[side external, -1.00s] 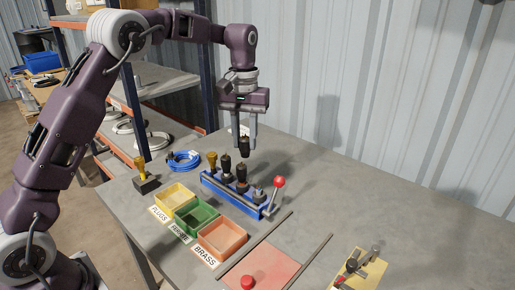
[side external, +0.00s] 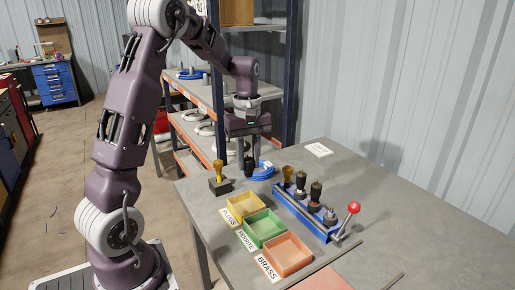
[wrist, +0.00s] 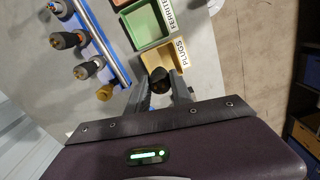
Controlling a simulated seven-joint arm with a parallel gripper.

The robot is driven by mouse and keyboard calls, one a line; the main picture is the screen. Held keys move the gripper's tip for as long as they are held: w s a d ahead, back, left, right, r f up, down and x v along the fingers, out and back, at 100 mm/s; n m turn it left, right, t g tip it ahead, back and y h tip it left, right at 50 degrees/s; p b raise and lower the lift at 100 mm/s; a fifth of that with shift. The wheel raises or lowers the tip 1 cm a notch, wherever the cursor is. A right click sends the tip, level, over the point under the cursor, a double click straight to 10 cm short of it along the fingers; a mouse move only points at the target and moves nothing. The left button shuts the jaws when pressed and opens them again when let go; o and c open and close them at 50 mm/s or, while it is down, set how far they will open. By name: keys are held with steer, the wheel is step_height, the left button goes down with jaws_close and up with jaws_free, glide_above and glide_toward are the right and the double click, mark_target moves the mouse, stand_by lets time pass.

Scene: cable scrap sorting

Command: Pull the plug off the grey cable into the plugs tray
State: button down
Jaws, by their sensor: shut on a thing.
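My gripper (side external: 249,164) is shut on a black plug (wrist: 159,80), held in the air. In the wrist view the plug overlaps the edge of the yellow plugs tray (wrist: 178,56). In the side view the held plug (side external: 249,166) shows just above and behind the plugs tray (side external: 242,218), with the inside of the tray partly visible. A blue rack (side external: 303,219) holds a yellow-topped piece, black plugs and, at its near end, a grey stub (side external: 330,213), perhaps the grey cable. Coloured wire ends show on the stub in the wrist view (wrist: 58,8).
The green ferrite tray (side external: 264,243) and orange brass tray (side external: 287,271) stand beside the plugs tray. A red-knobbed lever (side external: 353,208) rises at the rack's end. A yellow-topped stand (side external: 219,177) and blue cable coil (side external: 262,170) lie behind the trays.

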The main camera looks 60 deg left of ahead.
step_height(320, 180, down, 14)
steer(key=shift+f, duration=0.15)
stand_by(0.3)
steer(key=shift+f, duration=0.1)
stand_by(0.8)
steer(key=shift+f, duration=0.5)
steer(key=c, duration=1.1)
jaws_free()
steer(key=shift+o, duration=0.2)
